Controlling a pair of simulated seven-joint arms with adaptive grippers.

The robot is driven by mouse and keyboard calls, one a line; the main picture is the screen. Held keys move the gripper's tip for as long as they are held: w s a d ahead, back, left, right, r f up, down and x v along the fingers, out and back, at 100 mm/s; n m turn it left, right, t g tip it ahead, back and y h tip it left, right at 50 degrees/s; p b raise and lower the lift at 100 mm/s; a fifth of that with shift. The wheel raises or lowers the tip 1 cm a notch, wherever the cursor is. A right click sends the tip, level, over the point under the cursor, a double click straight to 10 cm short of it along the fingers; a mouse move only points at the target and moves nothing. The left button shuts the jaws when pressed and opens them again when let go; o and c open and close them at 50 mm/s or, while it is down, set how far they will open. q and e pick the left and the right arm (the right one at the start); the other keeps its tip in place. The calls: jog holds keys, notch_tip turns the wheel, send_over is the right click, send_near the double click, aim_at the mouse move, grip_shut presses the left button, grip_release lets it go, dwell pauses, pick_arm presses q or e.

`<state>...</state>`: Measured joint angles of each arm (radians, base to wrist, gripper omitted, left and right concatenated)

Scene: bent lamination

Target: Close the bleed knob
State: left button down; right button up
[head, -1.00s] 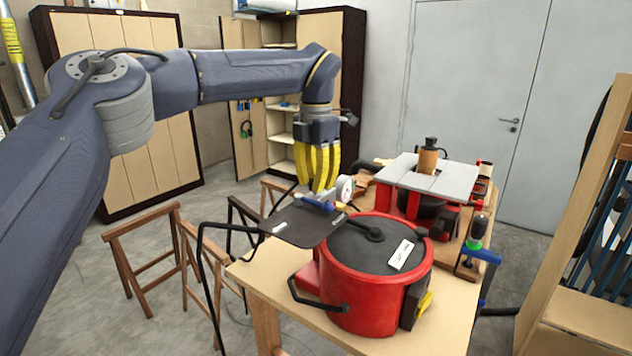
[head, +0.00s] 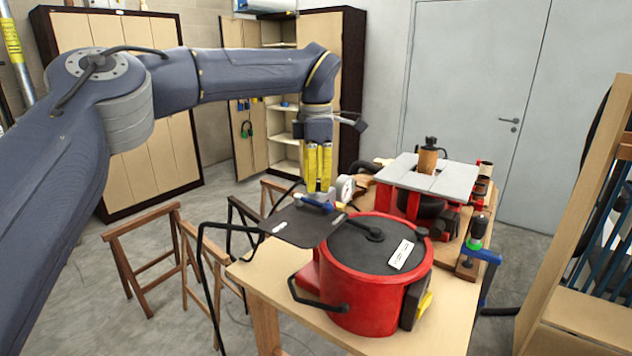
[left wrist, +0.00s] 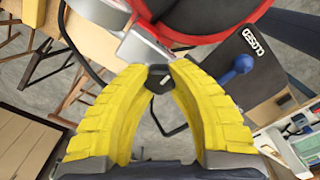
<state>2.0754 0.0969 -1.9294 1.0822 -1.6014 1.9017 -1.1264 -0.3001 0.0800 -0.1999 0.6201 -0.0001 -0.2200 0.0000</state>
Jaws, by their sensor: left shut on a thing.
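My left gripper (head: 319,188) points down beside the pressure gauge (head: 345,188), at the back left of the red pot (head: 352,300). In the left wrist view its yellow fingers (left wrist: 158,72) are closed around a small black knob (left wrist: 158,84), which appears to be the bleed knob. The fingers hide this knob in the head view. A blue handle (head: 314,202) lies just in front of the fingertips; its blue end also shows in the left wrist view (left wrist: 237,69). A dark plate (left wrist: 250,85) there carries a label reading CLOSED (left wrist: 257,42). My right gripper is out of view.
The pot has a black lid (head: 360,242) with a hose fitting and stands on a wooden table (head: 400,340). A small router table (head: 450,180) and a clamp (head: 478,250) stand behind and to the right. Wooden sawhorses (head: 150,250) stand on the left floor.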

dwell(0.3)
pick_arm(q)
jog(key=c, duration=1.1)
grip_release()
jog(key=shift+o, duration=0.2)
notch_tip(320, 180, up, 12)
